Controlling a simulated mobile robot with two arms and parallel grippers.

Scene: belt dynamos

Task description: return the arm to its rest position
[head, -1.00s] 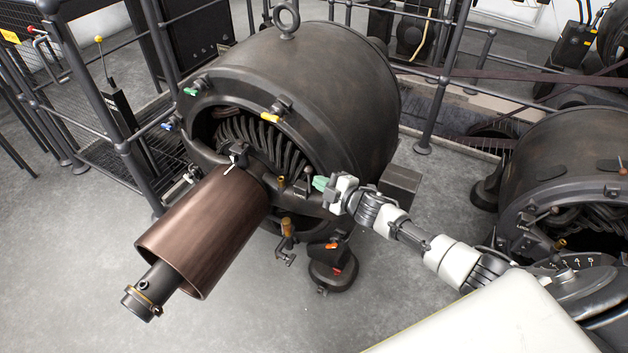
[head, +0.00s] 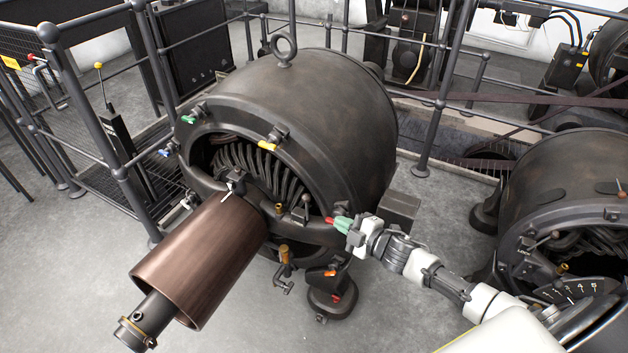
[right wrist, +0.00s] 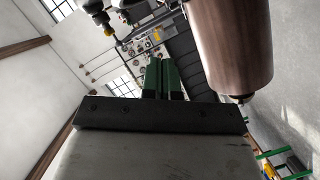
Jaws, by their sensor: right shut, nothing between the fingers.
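My right gripper (head: 341,224) is at the lower right of the large dark dynamo (head: 310,110) in the head view. Its green fingers are shut with nothing between them. They point left toward a small red knob (head: 329,220) on the dynamo's rim; I cannot tell whether they touch it. In the right wrist view the shut green fingers (right wrist: 162,76) stand up in the middle, with nothing held. My right arm reaches in from the lower right. My left gripper does not show.
A brown cylinder (head: 200,262) on a shaft sticks out from the dynamo's front. A black pedestal (head: 332,290) stands below the rim. A second dynamo (head: 575,185) stands at the right. Railings (head: 430,125) run behind. Grey floor (head: 390,300) lies open below my arm.

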